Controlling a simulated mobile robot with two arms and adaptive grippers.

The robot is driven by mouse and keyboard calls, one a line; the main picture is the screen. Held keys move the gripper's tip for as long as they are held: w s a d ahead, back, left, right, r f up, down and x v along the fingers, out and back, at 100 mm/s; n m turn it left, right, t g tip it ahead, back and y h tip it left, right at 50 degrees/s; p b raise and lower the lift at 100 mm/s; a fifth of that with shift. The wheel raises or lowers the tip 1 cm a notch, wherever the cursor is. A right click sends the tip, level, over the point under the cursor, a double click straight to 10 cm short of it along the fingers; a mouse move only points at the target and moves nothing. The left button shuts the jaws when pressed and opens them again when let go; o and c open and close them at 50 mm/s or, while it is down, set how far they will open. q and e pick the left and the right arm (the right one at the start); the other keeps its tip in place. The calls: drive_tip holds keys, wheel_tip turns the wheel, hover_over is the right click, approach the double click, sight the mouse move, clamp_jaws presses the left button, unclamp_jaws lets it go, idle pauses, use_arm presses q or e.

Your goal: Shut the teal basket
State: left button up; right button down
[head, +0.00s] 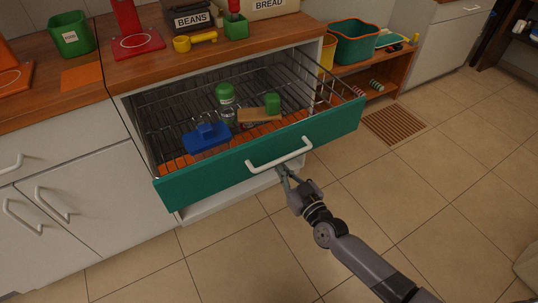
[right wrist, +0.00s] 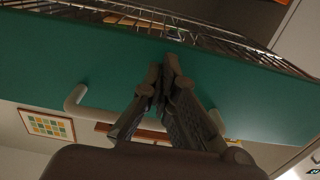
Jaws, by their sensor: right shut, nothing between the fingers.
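The teal basket (head: 215,179) is a wire pull-out with a teal front, and it stands well out of the white cabinet below the counter. A white bar handle (head: 280,155) crosses its front. Inside lie a blue container (head: 206,139), a clear bottle with a green lid (head: 226,105) and a brown item with a green end (head: 260,113). My right gripper (head: 283,168) is shut and empty, just below the handle at the front. In the right wrist view its fingertips (right wrist: 165,62) are close to the teal front; contact is unclear. My left gripper is not in view.
A low wooden shelf (head: 375,65) with a teal bin (head: 354,42) stands right of the cabinet. The tiled floor in front is clear.

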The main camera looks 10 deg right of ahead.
drive_tip(key=shift+w+a, duration=0.1)
drive_tip(key=shift+w, duration=0.2)
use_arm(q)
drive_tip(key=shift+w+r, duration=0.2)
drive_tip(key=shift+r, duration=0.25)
use_arm(e)
drive_tip(key=shift+w+a, duration=0.2)
drive_tip(key=shift+w, duration=0.5)
